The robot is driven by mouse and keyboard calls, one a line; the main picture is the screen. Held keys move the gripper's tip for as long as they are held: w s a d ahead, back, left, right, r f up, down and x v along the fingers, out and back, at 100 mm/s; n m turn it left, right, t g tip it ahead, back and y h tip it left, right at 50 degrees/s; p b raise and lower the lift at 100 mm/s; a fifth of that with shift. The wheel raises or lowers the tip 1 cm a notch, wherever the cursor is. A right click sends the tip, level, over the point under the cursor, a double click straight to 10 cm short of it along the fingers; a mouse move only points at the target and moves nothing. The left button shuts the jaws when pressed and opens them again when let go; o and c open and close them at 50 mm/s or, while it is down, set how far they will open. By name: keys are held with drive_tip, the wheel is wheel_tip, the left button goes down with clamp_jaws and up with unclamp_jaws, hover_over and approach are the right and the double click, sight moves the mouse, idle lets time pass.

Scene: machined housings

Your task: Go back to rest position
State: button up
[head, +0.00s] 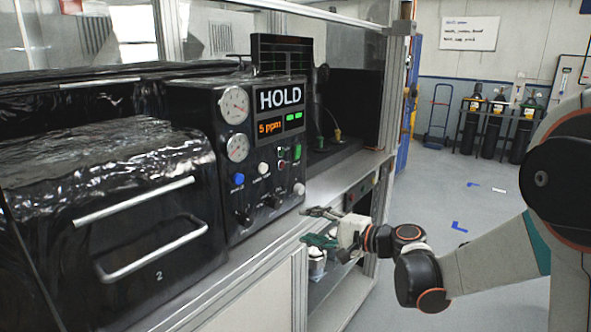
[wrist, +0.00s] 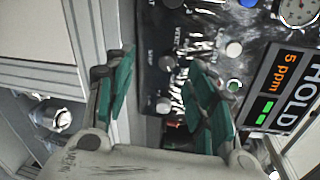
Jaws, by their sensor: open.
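My gripper (head: 318,228) is open and empty, in front of the bench edge at the lower right of the control panel in the head view. In the wrist view my gripper (wrist: 160,95) shows its two green-padded fingers spread apart, with nothing between them. The black control panel (head: 262,150) has a display reading HOLD and 5 ppm, two gauges and several knobs. In the wrist view the same panel (wrist: 205,50) appears rotated, beyond the fingers. A gap separates the fingers in the picture.
A black-wrapped chamber (head: 110,200) with two metal handles stands left of the panel. A metal bench ledge (head: 335,180) runs along the front. A shelf below holds a shiny metal part (head: 317,262). Gas cylinders (head: 490,130) stand at the back right. The floor (head: 440,185) between is open.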

drive_tip(key=s+d+f+n+g+h, duration=0.1)
drive_tip(key=s+d+n+h, duration=0.2)
drive_tip(key=s, duration=0.7)
drive_tip(key=s+d+n+h, duration=0.3)
drive_tip(key=s+d+h, duration=0.2)
drive_tip(key=s, duration=0.6)
drive_tip(key=s+d+f+n+g+h, duration=0.1)
drive_tip(key=s+d+n+h, duration=0.2)
drive_tip(key=s+d, duration=0.3)
drive_tip(key=s+h, duration=0.1)
drive_tip(key=s, duration=0.3)
drive_tip(key=shift+s+d+f+n+g+h, duration=0.3)
drive_tip(key=shift+d, duration=0.1)
idle(1.2)
